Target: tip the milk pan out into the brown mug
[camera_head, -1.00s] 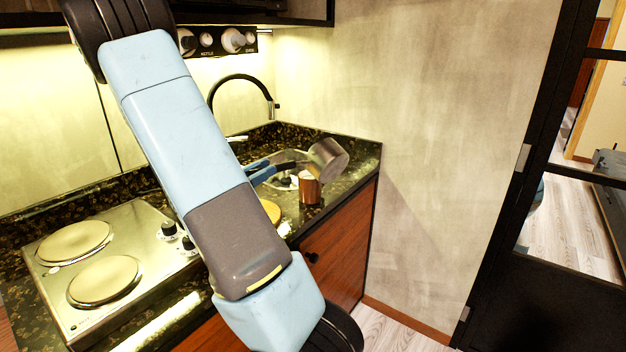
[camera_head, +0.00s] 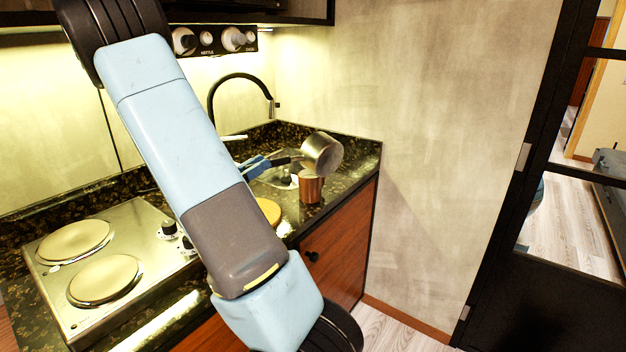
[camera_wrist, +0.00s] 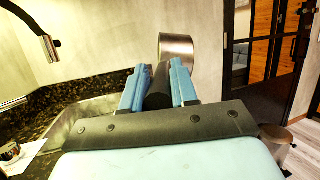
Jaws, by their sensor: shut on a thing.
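The milk pan (camera_head: 323,154) is a small metal pan with a dark handle (camera_head: 287,160). My gripper (camera_head: 258,168) is shut on that handle and holds the pan in the air. The pan is tilted, with its opening facing the right and toward the head camera. The brown mug (camera_head: 311,188) stands upright on the counter just below the pan. In the wrist view the blue fingers of my gripper (camera_wrist: 158,88) sit either side of the black handle, and the pan (camera_wrist: 178,47) shows beyond them. I cannot see what is inside the pan or the mug.
A steel hob (camera_head: 105,262) with two plates lies at the left of the dark counter. A sink with a black tap (camera_head: 240,80) is behind the mug. A round wooden thing (camera_head: 270,211) lies left of the mug. The wall (camera_head: 430,150) closes the right side.

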